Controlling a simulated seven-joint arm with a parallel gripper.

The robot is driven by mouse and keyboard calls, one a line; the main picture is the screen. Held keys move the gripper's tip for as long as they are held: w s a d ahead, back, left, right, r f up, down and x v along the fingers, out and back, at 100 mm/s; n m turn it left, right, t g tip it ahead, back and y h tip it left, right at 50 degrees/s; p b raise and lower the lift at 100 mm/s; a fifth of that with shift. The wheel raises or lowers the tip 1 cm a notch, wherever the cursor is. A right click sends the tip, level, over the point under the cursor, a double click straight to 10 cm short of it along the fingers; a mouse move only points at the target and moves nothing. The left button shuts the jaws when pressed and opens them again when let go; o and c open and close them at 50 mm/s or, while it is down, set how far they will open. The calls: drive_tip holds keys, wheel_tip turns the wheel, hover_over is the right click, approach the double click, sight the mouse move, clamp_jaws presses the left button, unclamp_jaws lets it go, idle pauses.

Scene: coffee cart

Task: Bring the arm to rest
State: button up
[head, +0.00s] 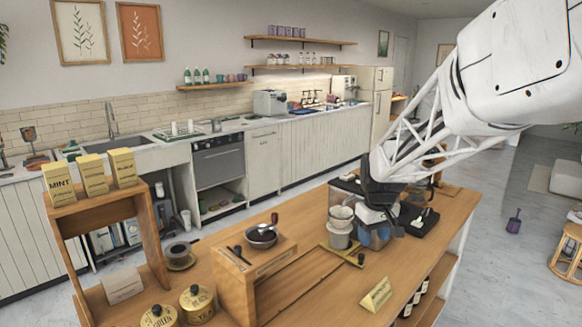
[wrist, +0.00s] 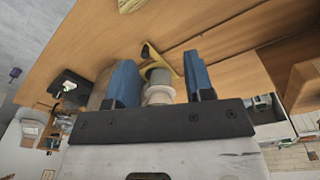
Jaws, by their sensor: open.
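My gripper (wrist: 160,70) shows two blue fingers spread well apart in the wrist view, with nothing gripped between them. In the head view my gripper (head: 376,232) hangs over the right part of the wooden cart top (head: 300,285), at the end of my white arm. A stack of pale cup-like pieces (head: 340,222) stands beside it on the cart. In the wrist view this stack (wrist: 158,88) appears between and beyond the fingers. Contact between the fingers and the stack cannot be told. My gripper hides part of the cart top behind it.
A wooden stand with boxes (head: 91,176) rises at the left, near two yellow tins (head: 196,304). A dark pan (head: 261,235) sits on a wooden block. A black mat (head: 418,220) lies right of my gripper. A yellow sign (head: 376,295) stands at the front edge.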

drive_tip(key=s+a+r+m+t, duration=0.1)
drive_tip(key=s+m, duration=0.1)
drive_tip(key=s, duration=1.4)
drive_tip(key=s+a+r+m, duration=0.1)
drive_tip(key=s+m, duration=0.1)
drive_tip(key=s, duration=1.5)
drive_tip(key=shift+s+a+r+t, duration=0.25)
drive_tip(key=shift+a+r+t, duration=0.1)
drive_tip(key=shift+r+t, duration=0.05)
